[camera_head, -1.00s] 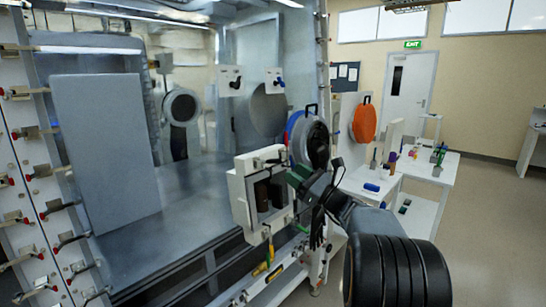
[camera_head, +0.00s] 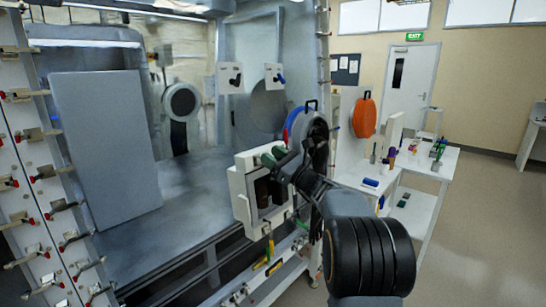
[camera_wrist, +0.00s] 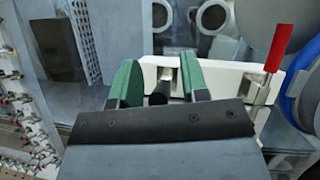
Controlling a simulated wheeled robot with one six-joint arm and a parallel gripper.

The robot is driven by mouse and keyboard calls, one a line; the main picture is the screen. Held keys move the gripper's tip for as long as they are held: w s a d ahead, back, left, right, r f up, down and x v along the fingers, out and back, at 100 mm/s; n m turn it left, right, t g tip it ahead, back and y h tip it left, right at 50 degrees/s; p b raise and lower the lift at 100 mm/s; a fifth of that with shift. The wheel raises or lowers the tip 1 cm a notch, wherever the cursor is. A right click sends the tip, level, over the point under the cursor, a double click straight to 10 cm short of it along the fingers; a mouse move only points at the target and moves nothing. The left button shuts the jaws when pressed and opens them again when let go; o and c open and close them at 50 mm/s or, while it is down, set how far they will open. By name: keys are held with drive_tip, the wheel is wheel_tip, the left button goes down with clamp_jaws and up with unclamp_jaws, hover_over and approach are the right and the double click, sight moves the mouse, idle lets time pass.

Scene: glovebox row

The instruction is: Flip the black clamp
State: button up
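My gripper (camera_head: 272,156) is at the upper edge of the white box-shaped port (camera_head: 239,190) on the glovebox front. In the wrist view my gripper's green fingers (camera_wrist: 160,66) are apart, in front of the port's white top edge (camera_wrist: 228,78). A black rounded piece (camera_wrist: 158,99) shows between the fingers, with a pale metal part just beyond it. It may be the black clamp, but I cannot tell for sure. No finger is clearly seen touching it. My gripper's body hides what lies below.
A red-handled clamp (camera_wrist: 279,48) stands up at the port's right. Several clamps line the glovebox's left frame (camera_head: 42,172). A round door with a blue rim (camera_head: 293,122) is behind my arm. A white table (camera_head: 425,165) stands at the right, with open floor beyond.

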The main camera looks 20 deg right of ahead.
clamp_jaws()
idle(0.4)
